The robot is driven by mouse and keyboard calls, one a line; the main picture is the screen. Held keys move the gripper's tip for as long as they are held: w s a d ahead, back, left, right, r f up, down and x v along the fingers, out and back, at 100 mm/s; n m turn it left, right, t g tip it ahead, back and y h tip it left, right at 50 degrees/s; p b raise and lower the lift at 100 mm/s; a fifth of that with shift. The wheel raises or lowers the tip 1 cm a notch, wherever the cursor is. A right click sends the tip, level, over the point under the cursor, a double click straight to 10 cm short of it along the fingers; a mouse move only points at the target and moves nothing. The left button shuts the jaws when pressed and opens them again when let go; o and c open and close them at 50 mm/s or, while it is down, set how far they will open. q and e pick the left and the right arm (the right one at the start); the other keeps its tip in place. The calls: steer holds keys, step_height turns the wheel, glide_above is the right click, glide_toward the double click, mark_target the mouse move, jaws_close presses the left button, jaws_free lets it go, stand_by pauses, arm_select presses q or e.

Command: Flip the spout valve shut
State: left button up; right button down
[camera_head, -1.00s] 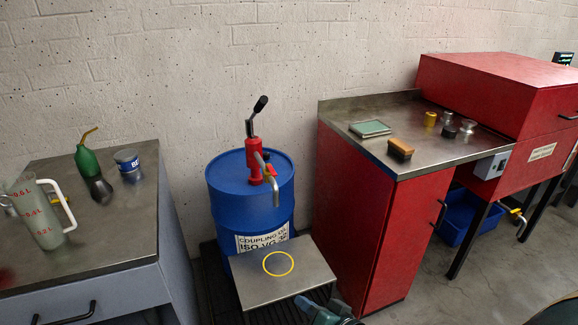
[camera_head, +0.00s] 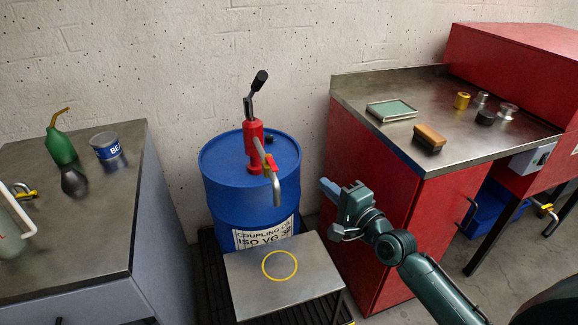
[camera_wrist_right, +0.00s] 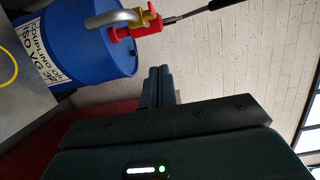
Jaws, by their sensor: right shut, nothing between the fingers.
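A red hand pump (camera_head: 252,150) with a black-tipped lever stands on the blue drum (camera_head: 240,200). A grey metal spout (camera_head: 277,190) bends down from its front. The spout valve (camera_head: 270,164) shows as a small red part on the spout. In the right wrist view the spout (camera_wrist_right: 112,18) shows at the upper left. My right gripper (camera_head: 328,187) is shut and empty, to the right of the spout and apart from it. Its closed fingers (camera_wrist_right: 159,72) point toward the pump side in the wrist view. My left gripper is out of view.
A steel stand (camera_head: 245,290) with a yellow ring sits below the spout. A red cabinet (camera_head: 375,215) with a steel top stands close behind my right arm. A grey bench (camera_head: 100,225) with a green oil can (camera_head: 60,147) and a tin is at left.

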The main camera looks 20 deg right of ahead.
mark_target(272, 165)
arm_select(q)
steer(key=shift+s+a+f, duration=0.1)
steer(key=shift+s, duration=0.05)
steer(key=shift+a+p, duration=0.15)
steer(key=shift+p, duration=0.55)
arm_select(e)
steer(key=w+a, duration=0.6)
steer(key=w, duration=0.3)
steer(key=shift+w+a, duration=0.25)
steer(key=shift+a, duration=0.15)
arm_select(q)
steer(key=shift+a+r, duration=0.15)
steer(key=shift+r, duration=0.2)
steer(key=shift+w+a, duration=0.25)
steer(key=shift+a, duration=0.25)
arm_select(e)
steer(key=shift+s+a+m+h, duration=0.2)
steer(key=shift+m+h, duration=0.2)
steer(key=shift+h, duration=0.2)
